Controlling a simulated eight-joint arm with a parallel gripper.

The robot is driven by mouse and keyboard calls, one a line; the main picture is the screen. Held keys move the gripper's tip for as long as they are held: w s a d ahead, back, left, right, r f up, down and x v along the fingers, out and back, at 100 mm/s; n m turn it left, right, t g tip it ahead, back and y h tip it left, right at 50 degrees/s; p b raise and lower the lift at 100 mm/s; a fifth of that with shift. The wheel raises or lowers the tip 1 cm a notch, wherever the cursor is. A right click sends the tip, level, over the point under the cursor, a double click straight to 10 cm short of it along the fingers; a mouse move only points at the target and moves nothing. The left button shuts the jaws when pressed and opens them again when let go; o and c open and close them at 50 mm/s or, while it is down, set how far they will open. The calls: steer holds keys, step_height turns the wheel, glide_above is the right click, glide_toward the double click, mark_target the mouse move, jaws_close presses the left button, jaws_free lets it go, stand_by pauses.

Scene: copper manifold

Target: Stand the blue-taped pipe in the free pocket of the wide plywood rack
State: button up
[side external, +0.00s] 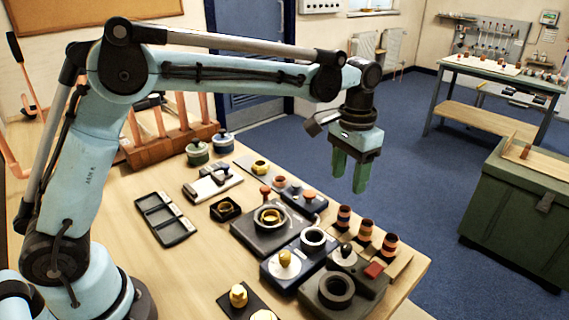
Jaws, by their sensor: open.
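My gripper (349,178) has green fingers. It hangs open and empty above the right part of the bench, apart from everything below. A brown wooden rack (172,148) stands at the back left with several tall copper pipes (182,110) in it, partly behind my arm. Three short copper pieces with dark bands (343,217) (365,231) (389,245) stand in a row near the bench's right edge, below my gripper and a little to its right. I cannot tell whether any band is blue tape, or which rack pocket is free.
Dark fixtures with rings and brass fittings (270,216) crowd the middle and front right of the bench. An empty-looking dark tray (165,219) lies left of them. Two lidded pots (197,151) stand near the rack. Bare wood (130,250) shows at the left. A green chest (515,215) stands apart at right.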

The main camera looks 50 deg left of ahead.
steer(key=s+a+r+n+t, duration=0.1)
steer(key=s+a+r+t, duration=0.2)
steer(key=s+a+r, duration=0.5)
steer(key=s+a+f+n+t, duration=0.1)
steer(key=s+a+f+t, duration=0.2)
steer(key=s+f, duration=0.4)
steer(key=shift+s+f+t, duration=0.35)
steer(key=shift+s+t, duration=0.25)
steer(key=shift+s, duration=1)
steer(key=shift+a, duration=0.1)
